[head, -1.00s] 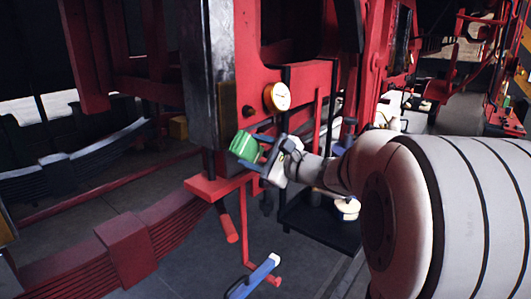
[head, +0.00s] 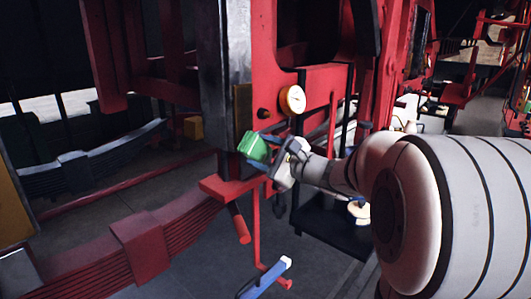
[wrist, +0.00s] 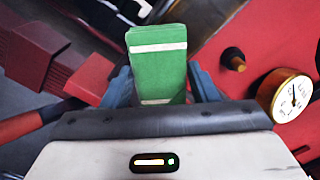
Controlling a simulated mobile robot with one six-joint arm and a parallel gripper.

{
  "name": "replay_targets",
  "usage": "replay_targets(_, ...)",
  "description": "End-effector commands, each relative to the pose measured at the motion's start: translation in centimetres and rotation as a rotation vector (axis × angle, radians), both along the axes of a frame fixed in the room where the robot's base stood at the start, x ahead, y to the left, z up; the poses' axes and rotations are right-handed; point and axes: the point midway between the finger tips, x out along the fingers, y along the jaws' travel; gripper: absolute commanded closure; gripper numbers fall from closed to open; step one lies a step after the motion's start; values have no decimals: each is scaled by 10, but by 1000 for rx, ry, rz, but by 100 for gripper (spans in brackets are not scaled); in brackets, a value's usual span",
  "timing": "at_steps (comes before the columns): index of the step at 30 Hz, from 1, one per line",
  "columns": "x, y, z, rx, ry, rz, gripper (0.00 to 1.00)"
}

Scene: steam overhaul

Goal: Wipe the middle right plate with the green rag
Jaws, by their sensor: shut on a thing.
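The green rag (head: 254,147) is held at the tip of my gripper (head: 263,151), in front of the red upright frame. In the wrist view the rag (wrist: 157,62) is a green folded block with white stripes, between two blue fingers (wrist: 160,88) shut on it. A narrow brownish plate (head: 243,108) shows on the upright, just above the rag. I cannot tell for certain whether this is the middle right plate. The rag hides what lies directly behind it, and I cannot tell whether it touches the upright.
A round gauge (head: 292,99) sits on the red frame right of the rag; it also shows in the wrist view (wrist: 290,96). A red ledge (head: 232,187) projects below the rag. A blue-handled lever (head: 265,278) and red leaf spring (head: 150,245) stand lower.

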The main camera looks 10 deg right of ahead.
Motion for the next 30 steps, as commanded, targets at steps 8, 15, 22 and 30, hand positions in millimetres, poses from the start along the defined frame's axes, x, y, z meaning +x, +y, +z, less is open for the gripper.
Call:
replay_targets(8, 5, 3, -1, 1, 1, 0, 64)
replay_targets(15, 9, 5, 0, 0, 0, -1, 64)
replay_targets(22, 12, 8, 0, 0, -1, -1, 64)
replay_targets(30, 14, 9, 2, 0, -1, -2, 64)
